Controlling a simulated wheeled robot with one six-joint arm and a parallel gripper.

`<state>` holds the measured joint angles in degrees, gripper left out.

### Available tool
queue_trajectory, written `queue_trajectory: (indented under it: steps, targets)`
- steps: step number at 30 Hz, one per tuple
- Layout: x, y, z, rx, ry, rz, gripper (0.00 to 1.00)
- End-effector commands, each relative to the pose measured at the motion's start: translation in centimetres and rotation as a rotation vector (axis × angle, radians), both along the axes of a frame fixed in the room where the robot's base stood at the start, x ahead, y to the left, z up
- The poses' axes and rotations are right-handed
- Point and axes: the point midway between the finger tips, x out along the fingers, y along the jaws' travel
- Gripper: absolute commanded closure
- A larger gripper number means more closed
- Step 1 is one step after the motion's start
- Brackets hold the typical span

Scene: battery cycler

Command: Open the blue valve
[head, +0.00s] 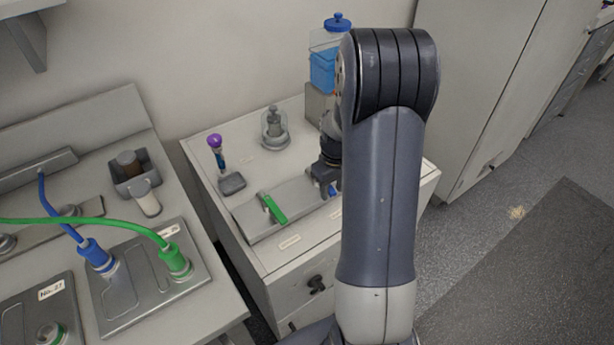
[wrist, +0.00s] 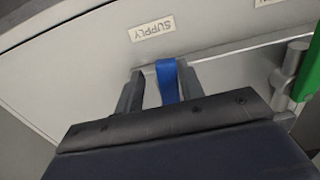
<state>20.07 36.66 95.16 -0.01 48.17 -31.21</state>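The blue valve handle (head: 335,189) is on the right part of the grey panel on top of the white cabinet; my arm hides most of it in the head view. In the wrist view the blue handle (wrist: 167,80) stands between the two fingers of my gripper (wrist: 160,88). The fingers are apart, with a clear gap on the handle's left side. The right finger is very close to the handle; I cannot tell whether it touches. In the head view my gripper (head: 326,184) points down over the blue handle.
A green valve handle (head: 274,208) lies on the same panel (head: 248,222), to the left; it also shows at the wrist view's right edge (wrist: 308,75). A "SUPPLY" label (wrist: 152,28) is beyond the handle.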

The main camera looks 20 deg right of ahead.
Motion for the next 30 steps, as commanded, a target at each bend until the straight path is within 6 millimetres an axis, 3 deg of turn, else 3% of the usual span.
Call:
queue_trajectory:
  steps: [7, 27, 30]
  targets:
    - [0.00, 0.01, -0.01, 0.000, 0.000, -0.001, 0.79]
    - [0.09, -0.41, 0.00, -0.001, 0.000, -0.002, 0.79]
    - [0.09, -0.41, 0.00, -0.001, 0.000, -0.002, 0.69]
